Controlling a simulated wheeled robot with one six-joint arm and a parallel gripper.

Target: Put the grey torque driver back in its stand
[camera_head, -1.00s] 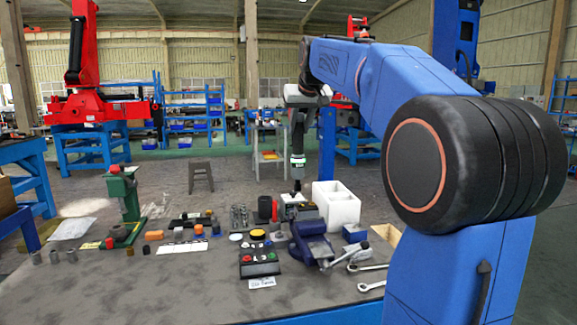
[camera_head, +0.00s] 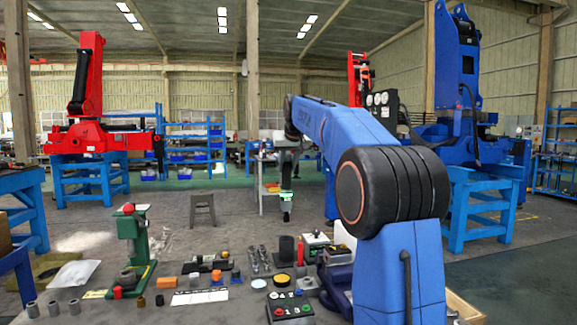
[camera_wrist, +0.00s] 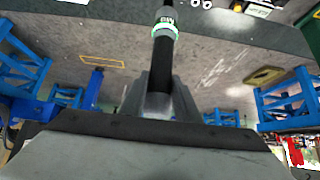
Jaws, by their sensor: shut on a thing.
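My gripper (camera_head: 286,178) points down above the back of the bench and is shut on a dark, upright driver (camera_head: 286,208) with a white and green band. The driver's lower end hangs clear of the bench. In the wrist view, the jaws (camera_wrist: 158,92) close around its dark shaft, and the banded part of the driver (camera_wrist: 165,28) extends away to the top edge. No stand is clearly identifiable; a small block with green and red spots (camera_head: 316,239) at the back right of the bench could be one.
A black cylinder (camera_head: 286,249) and a red one (camera_head: 301,251) stand below the gripper. Metal sockets (camera_head: 259,260), a button box (camera_head: 290,307) and a green press (camera_head: 132,238) stand farther left or forward. A blue vise (camera_head: 336,277) is at right.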

